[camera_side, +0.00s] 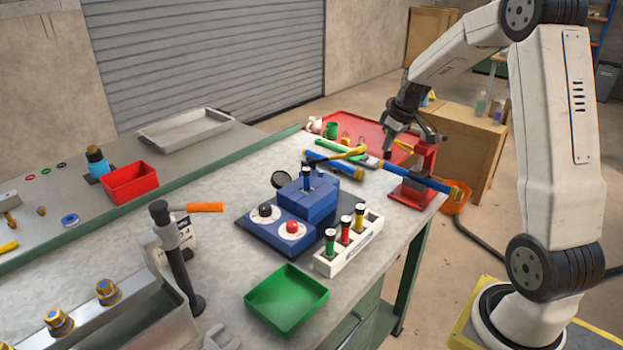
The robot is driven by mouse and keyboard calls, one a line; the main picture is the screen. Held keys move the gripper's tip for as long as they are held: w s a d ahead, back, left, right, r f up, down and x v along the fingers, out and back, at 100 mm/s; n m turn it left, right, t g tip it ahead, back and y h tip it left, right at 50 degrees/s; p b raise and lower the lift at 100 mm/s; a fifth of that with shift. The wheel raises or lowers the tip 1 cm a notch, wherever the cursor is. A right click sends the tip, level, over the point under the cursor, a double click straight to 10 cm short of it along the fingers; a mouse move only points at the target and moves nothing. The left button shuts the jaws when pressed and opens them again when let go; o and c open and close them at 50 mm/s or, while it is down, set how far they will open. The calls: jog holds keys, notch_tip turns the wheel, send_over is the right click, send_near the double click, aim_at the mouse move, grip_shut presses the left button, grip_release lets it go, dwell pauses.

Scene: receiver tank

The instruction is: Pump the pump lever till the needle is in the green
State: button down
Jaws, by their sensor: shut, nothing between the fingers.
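My gripper (408,122) is shut and empty, above the far right part of the bench. It is close to a red stand (425,157); I cannot tell whether they touch. A blue bar with a yellow end (433,184) slants down to the right across the stand. A lever with an orange grip (205,207) sticks out to the right from a dark grey post at the left, well away from my gripper. I cannot tell which of these is the pump lever. A dark round disc (283,180) stands by a blue block (307,198); no needle or green band can be read.
A white rack (348,252) with several coloured cylinders and an empty green tray (287,300) stand at the bench front. Red and black buttons sit before the blue block. A red bin (131,184) is at the left. A red tray (360,128) lies behind.

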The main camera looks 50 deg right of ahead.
jog(key=shift+s+r, duration=0.4)
jog(key=shift+r, duration=0.05)
dwell(0.7)
jog(key=w+r, duration=0.9)
jog(key=r, duration=0.1)
jog(key=shift+w, duration=0.35)
jog(key=shift+f, duration=0.15)
send_over(352, 150)
jog(key=w, duration=0.1)
jog(key=f, duration=0.9)
jog(key=shift+d, duration=0.25)
jog(key=shift+s+f, duration=0.3)
jog(key=shift+f, duration=0.6)
jog(key=shift+s+f, duration=0.3)
jog(key=shift+f, duration=0.2)
jog(key=shift+s+f, duration=0.25)
jog(key=shift+f, duration=0.25)
